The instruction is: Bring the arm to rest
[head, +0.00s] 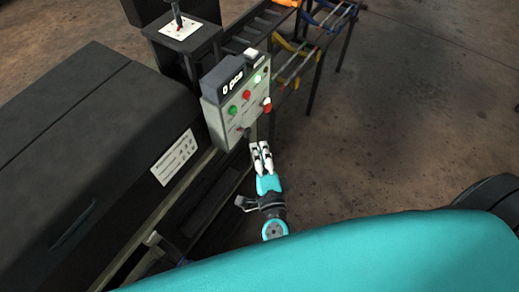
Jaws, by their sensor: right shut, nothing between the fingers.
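My right gripper (261,153) shows in the middle of the head view, its white fingers shut with nothing between them. It is just below a grey control box (237,92), and I cannot tell whether it touches the box. The box has a small dark display, green and red buttons and a lit green lamp. My left gripper is not in view.
A large black machine housing (80,140) with a white label (175,157) fills the left side. A joystick plate (181,27) stands on a black post behind the box. A rack (310,40) with blue and yellow parts is at the top.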

